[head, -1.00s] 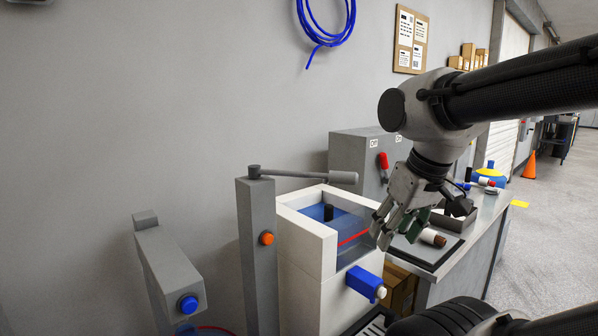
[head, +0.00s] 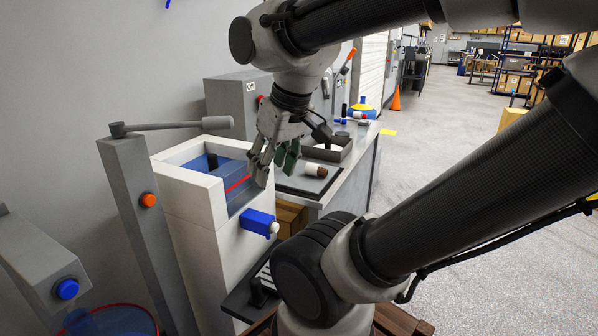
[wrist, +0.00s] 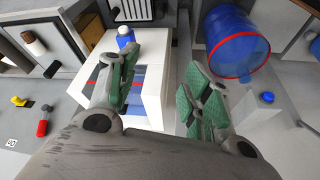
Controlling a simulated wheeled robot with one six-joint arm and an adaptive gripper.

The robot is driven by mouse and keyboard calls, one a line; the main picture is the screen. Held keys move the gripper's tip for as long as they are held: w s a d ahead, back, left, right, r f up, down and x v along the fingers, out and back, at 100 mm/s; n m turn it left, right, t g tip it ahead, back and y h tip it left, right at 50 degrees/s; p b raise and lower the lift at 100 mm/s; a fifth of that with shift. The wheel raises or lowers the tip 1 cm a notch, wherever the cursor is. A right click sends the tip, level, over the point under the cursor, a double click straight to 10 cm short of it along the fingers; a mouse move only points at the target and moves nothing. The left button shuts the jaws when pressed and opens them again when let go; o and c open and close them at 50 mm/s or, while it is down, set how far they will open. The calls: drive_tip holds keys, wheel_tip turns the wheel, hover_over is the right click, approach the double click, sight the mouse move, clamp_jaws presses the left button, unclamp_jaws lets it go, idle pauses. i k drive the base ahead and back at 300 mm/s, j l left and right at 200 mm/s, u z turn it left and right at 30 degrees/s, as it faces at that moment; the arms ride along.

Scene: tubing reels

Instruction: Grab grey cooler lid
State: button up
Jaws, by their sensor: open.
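I cannot make out a separate grey lid. A white open-topped box (head: 170,180) that may be the cooler holds blue liquid (head: 215,170) with a red line and a dark peg (head: 212,161). My gripper (head: 268,172) is open and empty just above the box's right rim in the head view. In the wrist view, the green-padded fingers of my gripper (wrist: 165,90) stand apart, and the left one hides part of the white box (wrist: 97,60). A grey lever arm (head: 175,126) on a grey post (head: 135,190) reaches over the box's back edge.
A blue tap (head: 257,222) sticks out of the box's front. A grey bench (head: 350,165) stands beyond, with a dark tray (head: 303,185). A blue drum with a red rim (wrist: 240,40) shows in the wrist view.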

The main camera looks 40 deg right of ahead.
sight(305, 178)
drive_tip(key=i+l+u, duration=0.15)
drive_tip(key=l+u, duration=0.15)
drive_tip(key=l, duration=1.45)
drive_tip(key=l+u, duration=0.35)
drive_tip(key=l, duration=1.35)
drive_tip(key=k, duration=0.05)
